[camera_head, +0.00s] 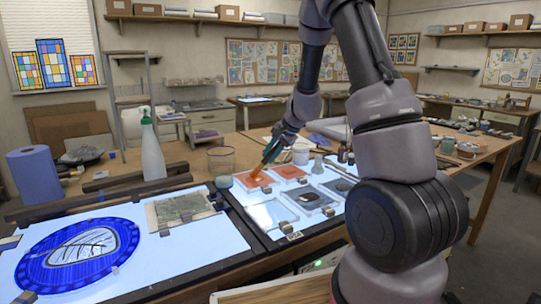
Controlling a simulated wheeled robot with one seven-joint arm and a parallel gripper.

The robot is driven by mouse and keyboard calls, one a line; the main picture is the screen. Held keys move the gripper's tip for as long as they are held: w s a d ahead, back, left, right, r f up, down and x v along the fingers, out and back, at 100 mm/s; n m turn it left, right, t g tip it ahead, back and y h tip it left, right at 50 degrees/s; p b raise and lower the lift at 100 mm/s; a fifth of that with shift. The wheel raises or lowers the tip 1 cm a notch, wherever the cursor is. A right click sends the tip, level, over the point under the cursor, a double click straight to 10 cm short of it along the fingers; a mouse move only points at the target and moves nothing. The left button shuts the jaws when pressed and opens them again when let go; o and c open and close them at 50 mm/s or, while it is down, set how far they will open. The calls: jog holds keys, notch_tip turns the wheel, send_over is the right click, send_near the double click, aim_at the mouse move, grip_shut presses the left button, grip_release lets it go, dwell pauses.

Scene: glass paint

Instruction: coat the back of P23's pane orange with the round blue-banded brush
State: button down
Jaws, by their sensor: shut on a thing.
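My gripper (284,143) is shut on a brush (268,157), held slanting down to the left over the lit panel at the middle. The brush has a dark greenish part near the jaws and an orange lower end. That end is at or just above an orange pane (248,183) at the panel's back left; I cannot tell whether it touches. A second orange pane (289,172) lies to its right. In front are a clear pane (270,215) and panes with dark shapes (309,197). A small label (294,235) sits at the front edge, too small to read.
A clear beaker (221,161) and a white tub (301,152) stand close behind the panes. A white bottle (152,147), a blue paper roll (36,178) and a blue round glass panel (76,254) are at the left. My arm hides part of the right side.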

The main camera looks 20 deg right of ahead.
dwell(0.5)
jog(key=shift+r, duration=1.05)
jog(key=shift+r, duration=2)
